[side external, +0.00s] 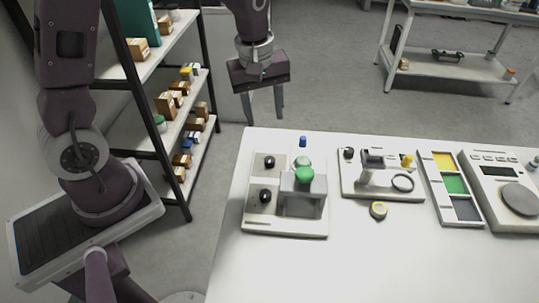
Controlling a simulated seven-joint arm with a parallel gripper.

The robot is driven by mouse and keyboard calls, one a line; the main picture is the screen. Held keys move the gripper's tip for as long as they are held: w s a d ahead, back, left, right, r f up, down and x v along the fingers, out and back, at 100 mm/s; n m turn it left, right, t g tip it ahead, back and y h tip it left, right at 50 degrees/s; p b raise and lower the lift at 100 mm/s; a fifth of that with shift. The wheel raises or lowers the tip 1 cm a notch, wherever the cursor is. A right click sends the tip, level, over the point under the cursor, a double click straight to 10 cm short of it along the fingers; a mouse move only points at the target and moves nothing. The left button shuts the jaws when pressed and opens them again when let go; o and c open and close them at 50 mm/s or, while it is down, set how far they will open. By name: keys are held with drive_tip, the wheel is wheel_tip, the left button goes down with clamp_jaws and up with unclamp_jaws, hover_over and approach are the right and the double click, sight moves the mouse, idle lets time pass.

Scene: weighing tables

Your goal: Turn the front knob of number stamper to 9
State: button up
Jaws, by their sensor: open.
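A device that looks like the number stamper (311,212) stands at the left of the white table, with a grey block topped by a green button (304,175). Two black knobs sit on its left side: one nearer the camera (265,195) and one farther back (269,161). I cannot tell which is the front knob, and no digits are readable. My gripper (265,119) is open and empty, pointing down. It appears behind and above the stamper in the picture, near the table's back left edge, apart from both knobs.
A small blue object (303,141) stands behind the stamper. The white table (345,260) is clear in front. Shelves (165,137) stand left.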

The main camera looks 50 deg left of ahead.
sight(269, 159)
drive_tip(key=f+n, duration=0.1)
drive_tip(key=f, duration=0.2)
drive_tip(key=w+f+n+g, duration=0.1)
drive_tip(key=f, duration=0.2)
drive_tip(key=w+a+f+n, duration=0.1)
drive_tip(key=f, duration=0.2)
drive_tip(key=shift+w+f+n, duration=0.2)
drive_tip(key=shift+n, duration=0.1)
wheel_tip(269, 159, down, 7)
clamp_jaws()
